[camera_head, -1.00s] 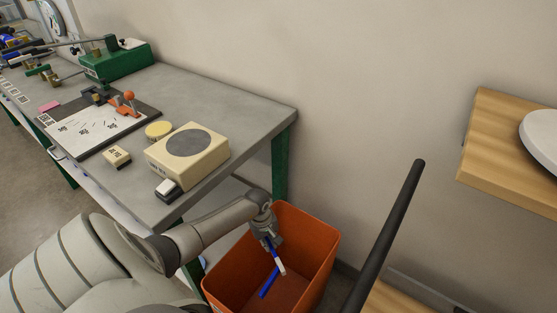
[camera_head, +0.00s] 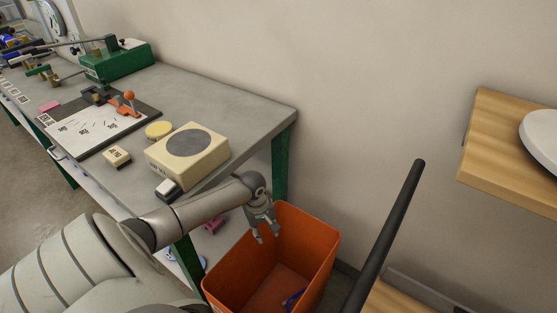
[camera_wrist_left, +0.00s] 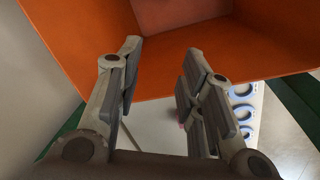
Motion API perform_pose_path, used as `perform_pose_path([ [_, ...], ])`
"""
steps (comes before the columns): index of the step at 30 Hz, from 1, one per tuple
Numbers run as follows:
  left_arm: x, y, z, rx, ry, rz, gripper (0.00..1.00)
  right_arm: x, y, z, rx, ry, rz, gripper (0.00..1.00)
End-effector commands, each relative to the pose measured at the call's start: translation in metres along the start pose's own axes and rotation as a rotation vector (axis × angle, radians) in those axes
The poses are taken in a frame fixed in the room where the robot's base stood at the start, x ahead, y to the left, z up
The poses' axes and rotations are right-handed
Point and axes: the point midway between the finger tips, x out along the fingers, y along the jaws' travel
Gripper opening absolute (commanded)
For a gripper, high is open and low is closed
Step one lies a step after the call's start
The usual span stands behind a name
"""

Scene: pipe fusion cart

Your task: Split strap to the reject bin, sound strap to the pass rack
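The orange bin (camera_head: 315,250) stands on the floor at the right end of the workbench. A blue strap (camera_head: 292,299) lies low inside it, partly cut off by the bin's near wall. My left gripper (camera_head: 267,238) is over the bin's left rim area, open and empty. In the left wrist view its two fingers (camera_wrist_left: 158,90) stand apart with nothing between them, and the bin's orange wall (camera_wrist_left: 190,55) is beyond them. I cannot tell from these frames whether the strap is split. My right gripper is not in view.
The grey workbench (camera_head: 225,95) holds a cream box with a dark disc (camera_head: 188,150), a yellow round tin (camera_head: 158,130), a small labelled block (camera_head: 117,156) and a green machine (camera_head: 118,62). A wooden shelf (camera_head: 500,150) is at the right.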

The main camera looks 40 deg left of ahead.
Motion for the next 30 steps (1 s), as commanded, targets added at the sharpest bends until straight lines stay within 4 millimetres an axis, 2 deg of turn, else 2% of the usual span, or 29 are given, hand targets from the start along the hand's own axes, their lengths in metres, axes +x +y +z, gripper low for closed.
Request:
perform_pose_path([
  [1,-0.011,0.000,-0.002,0.004,0.005,0.000,0.35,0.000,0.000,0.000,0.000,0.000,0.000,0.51],
  [4,-0.027,-0.001,-0.001,0.004,0.005,-0.002,0.35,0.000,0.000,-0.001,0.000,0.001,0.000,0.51],
  [10,-0.047,-0.001,0.000,0.001,0.001,-0.001,0.35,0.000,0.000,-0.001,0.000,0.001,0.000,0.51],
  [30,-0.050,0.000,0.000,0.000,0.000,-0.001,0.35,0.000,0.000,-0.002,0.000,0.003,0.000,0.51],
])
